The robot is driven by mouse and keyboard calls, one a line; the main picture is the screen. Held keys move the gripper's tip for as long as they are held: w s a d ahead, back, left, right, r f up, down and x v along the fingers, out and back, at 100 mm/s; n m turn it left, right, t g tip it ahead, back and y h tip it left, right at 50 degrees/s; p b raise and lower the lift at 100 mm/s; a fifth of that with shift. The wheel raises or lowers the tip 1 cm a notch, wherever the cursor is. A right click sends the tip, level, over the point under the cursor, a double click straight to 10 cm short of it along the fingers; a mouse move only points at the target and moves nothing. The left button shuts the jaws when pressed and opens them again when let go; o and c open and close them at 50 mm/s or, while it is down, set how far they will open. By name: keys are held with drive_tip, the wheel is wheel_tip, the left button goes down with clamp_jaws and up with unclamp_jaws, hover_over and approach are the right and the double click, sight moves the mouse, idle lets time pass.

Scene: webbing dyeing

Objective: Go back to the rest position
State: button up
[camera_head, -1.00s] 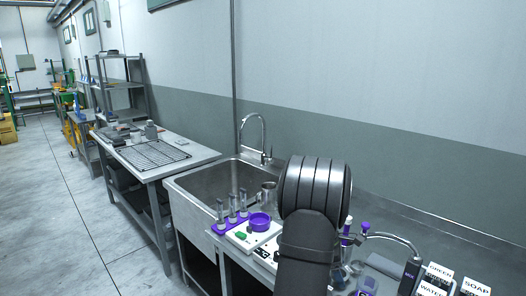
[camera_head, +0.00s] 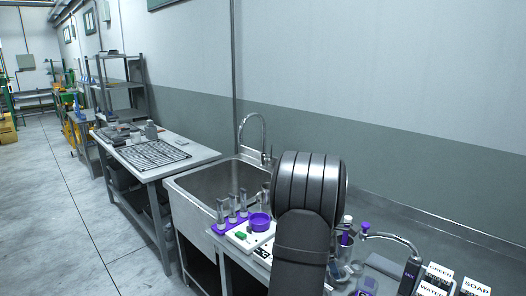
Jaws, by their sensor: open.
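My arm's dark ribbed joint and lower link stand in front of the bench in the head view. My gripper is not in view, and the arm hides the part of the bench behind it. Left of my arm, a purple rack (camera_head: 219,227) holds 3 upright grey-topped pieces. A purple round dish (camera_head: 259,221) sits on a white device (camera_head: 243,239) with a green button. Right of my arm are a purple-capped piece (camera_head: 346,225) and a curved metal spout (camera_head: 395,238) on a dark stand.
Labelled containers, one reading SOAP (camera_head: 476,287), stand at the lower right. A side table with a wire rack (camera_head: 152,154) is farther left. The floor (camera_head: 60,210) at left is clear.

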drive_tip(key=x, duration=0.5)
drive_tip(key=shift+f, duration=0.3)
wheel_tip(320, 180, up, 11)
drive_tip(key=s+d+r+n, duration=0.1)
drive_tip(key=s+d+r, duration=0.2)
drive_tip(key=s, duration=0.4)
drive_tip(key=s+d+r+n+t, duration=0.1)
drive_tip(key=s+d+r, duration=0.15)
drive_tip(key=s, duration=0.45)
drive_tip(key=s+d+r+n, duration=0.1)
drive_tip(key=s+d+r, duration=0.25)
drive_tip(key=s, duration=0.35)
drive_tip(key=w+a+f, duration=0.4)
drive_tip(key=w+f, duration=0.6)
drive_tip(key=shift+w+a+f, duration=0.2)
drive_tip(key=shift+w+f, duration=0.05)
drive_tip(key=shift+f, duration=0.1)
